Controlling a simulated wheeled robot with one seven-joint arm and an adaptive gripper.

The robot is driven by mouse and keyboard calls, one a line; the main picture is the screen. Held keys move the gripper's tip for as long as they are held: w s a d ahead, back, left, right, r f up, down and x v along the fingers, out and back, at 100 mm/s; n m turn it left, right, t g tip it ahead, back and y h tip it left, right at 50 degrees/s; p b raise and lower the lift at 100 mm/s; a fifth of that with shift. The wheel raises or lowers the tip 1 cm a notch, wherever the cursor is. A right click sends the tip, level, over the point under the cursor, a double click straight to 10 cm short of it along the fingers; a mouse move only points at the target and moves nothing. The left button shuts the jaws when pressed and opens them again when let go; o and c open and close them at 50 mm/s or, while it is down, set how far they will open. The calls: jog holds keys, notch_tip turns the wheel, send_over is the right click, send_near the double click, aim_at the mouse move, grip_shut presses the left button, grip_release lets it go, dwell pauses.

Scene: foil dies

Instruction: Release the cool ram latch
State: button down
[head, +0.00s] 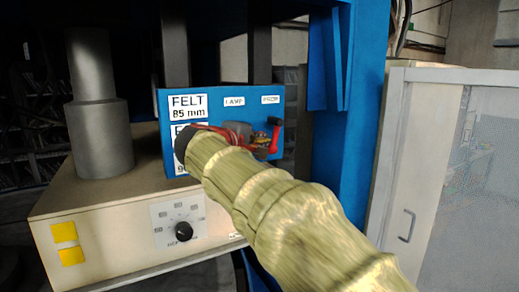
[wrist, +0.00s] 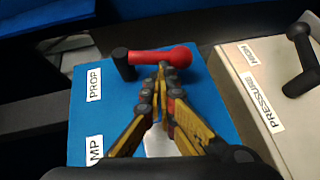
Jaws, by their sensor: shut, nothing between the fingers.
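A red lever with a round knob (wrist: 180,56) turns on a black pivot (wrist: 122,62) beside the PROP label (wrist: 94,84) in the wrist view. In the head view the red lever (head: 276,124) sits at the right of the blue panel (head: 222,91), below its PROP label. My gripper (wrist: 163,70) is shut and empty, its fingertips right at the lever's near side by the knob; whether they touch cannot be told. In the head view my gripper (head: 262,141) is partly hidden by my arm. A grey stepped ram cylinder (head: 96,85) stands at the left. No label reading latch shows.
A cream box with a dial (head: 183,232) and yellow squares (head: 64,232) lies below the panel. A blue post (head: 350,120) and a framed clear guard (head: 440,180) stand at right. In the wrist view a cream panel with a PRESSURE label (wrist: 262,104) and black lever (wrist: 302,62) is close.

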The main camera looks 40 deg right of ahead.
jog(key=shift+s+d+f+b, duration=0.1)
jog(key=shift+d+f+b, duration=0.2)
jog(key=shift+f+b, duration=0.2)
jog(key=shift+d, duration=0.1)
dwell(0.6)
